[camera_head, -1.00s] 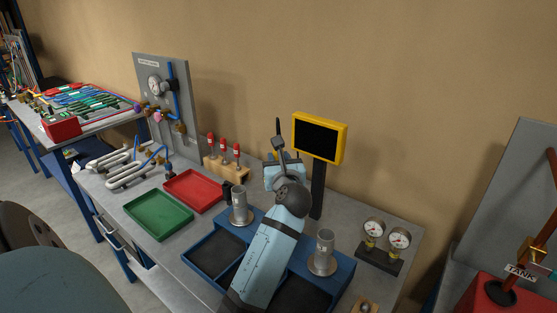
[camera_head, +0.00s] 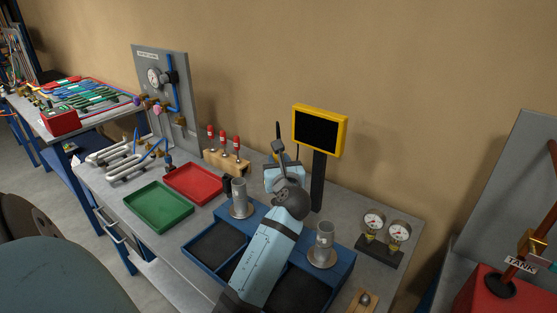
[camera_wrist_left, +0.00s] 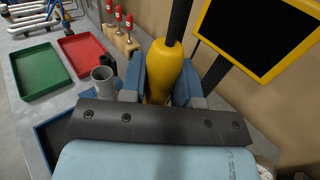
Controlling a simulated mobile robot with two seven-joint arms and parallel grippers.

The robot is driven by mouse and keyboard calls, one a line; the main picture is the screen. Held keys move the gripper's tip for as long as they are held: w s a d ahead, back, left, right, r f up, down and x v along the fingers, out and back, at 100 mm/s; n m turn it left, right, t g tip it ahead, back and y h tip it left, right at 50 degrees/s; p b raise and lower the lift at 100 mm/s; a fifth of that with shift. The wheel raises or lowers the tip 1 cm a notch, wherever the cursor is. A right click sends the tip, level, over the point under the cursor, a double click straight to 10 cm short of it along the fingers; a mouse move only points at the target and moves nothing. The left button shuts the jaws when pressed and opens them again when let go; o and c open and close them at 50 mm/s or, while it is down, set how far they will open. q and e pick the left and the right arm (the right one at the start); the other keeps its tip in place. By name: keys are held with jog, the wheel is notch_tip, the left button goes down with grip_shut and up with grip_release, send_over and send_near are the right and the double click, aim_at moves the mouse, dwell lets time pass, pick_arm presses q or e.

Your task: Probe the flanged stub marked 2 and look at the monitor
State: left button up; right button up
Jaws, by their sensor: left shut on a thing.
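My left gripper (camera_head: 282,160) is shut on a probe with a yellow handle (camera_wrist_left: 168,72); its dark shaft (camera_head: 278,136) points up. In the left wrist view the handle sits between the blue fingers. The yellow-framed monitor (camera_head: 319,130) stands behind and right of the gripper, its screen black. One grey metal flanged stub (camera_head: 239,202) stands left of my arm on the blue fixture (camera_head: 342,269), and another flanged stub (camera_head: 324,248) stands right of it. I cannot read any number on them. My forearm hides the fixture's middle. My right gripper is out of view.
A green tray (camera_head: 160,228) and a red tray (camera_head: 221,194) lie to the left. A wooden block (camera_head: 238,168) with red-capped tools stands behind them. Two gauges (camera_head: 386,229) stand at the right. The monitor's dark post (camera_head: 318,184) rises close to the gripper.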

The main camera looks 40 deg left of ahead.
pick_arm(q)
jog(key=shift+f, duration=0.5)
jog(key=shift+f+b, duration=0.4)
jog(key=shift+f, duration=0.55)
jog(key=shift+r, duration=0.15)
dwell(1.1)
jog(key=r+p, duration=0.2)
jog(key=shift+p, duration=0.4)
jog(key=shift+r+p, duration=0.7)
jog(key=shift+r, duration=1.15)
